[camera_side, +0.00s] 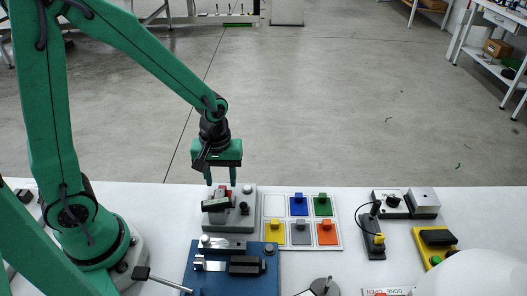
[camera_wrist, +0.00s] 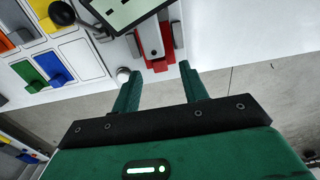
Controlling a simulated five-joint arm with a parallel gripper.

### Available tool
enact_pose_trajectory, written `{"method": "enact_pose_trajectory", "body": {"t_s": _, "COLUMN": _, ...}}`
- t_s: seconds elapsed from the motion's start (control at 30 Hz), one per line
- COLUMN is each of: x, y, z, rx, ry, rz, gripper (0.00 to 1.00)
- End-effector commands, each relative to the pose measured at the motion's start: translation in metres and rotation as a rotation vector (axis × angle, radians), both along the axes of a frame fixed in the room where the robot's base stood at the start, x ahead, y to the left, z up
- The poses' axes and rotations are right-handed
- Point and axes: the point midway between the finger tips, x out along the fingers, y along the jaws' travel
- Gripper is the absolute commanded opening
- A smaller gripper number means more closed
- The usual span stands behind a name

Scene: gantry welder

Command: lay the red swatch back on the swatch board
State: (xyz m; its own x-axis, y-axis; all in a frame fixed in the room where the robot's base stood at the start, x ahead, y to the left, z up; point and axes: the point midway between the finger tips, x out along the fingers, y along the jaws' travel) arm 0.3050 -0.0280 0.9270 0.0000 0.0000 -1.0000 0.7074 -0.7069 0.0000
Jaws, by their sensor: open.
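The red swatch (camera_side: 222,191) sits at the back of a grey device (camera_side: 243,219) with a small dark-framed screen. In the wrist view the red swatch (camera_wrist: 157,63) shows below that screen, with a grey part over its middle. My gripper (camera_side: 221,180) is open and empty just above the red swatch, pointing down. In the wrist view my gripper (camera_wrist: 158,72) has its fingers apart, with the red swatch between and beyond their tips. The white swatch board (camera_side: 289,219) stands right of the device. Its back-left place is empty; blue, green, yellow, grey and orange swatches fill the others.
The device's screen (camera_wrist: 127,12) and a white round knob (camera_wrist: 122,74) are close to the fingers. A blue fixture plate (camera_side: 215,281) lies in front of the device. A black switch (camera_side: 372,238) and a yellow box (camera_side: 436,245) stand to the right.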

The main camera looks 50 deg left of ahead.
Motion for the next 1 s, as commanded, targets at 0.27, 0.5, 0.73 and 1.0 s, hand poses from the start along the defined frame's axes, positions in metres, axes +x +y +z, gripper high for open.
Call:
{"method": "enact_pose_trajectory", "body": {"t_s": 0.27, "x": 0.0, "y": 0.0, "z": -0.022, "rx": 0.0, "ry": 0.003, "rz": 0.0, "gripper": 0.44}}
{"method": "enact_pose_trajectory", "body": {"t_s": 0.5, "x": 0.0, "y": 0.0, "z": -0.027, "rx": 0.0, "ry": 0.0, "rz": 0.0, "gripper": 0.44}}
{"method": "enact_pose_trajectory", "body": {"t_s": 0.73, "x": 0.0, "y": 0.0, "z": -0.027, "rx": 0.0, "ry": 0.0, "rz": 0.0, "gripper": 0.36}}
{"method": "enact_pose_trajectory", "body": {"t_s": 1.0, "x": 0.0, "y": 0.0, "z": -0.027, "rx": 0.0, "ry": 0.0, "rz": 0.0, "gripper": 0.0}}
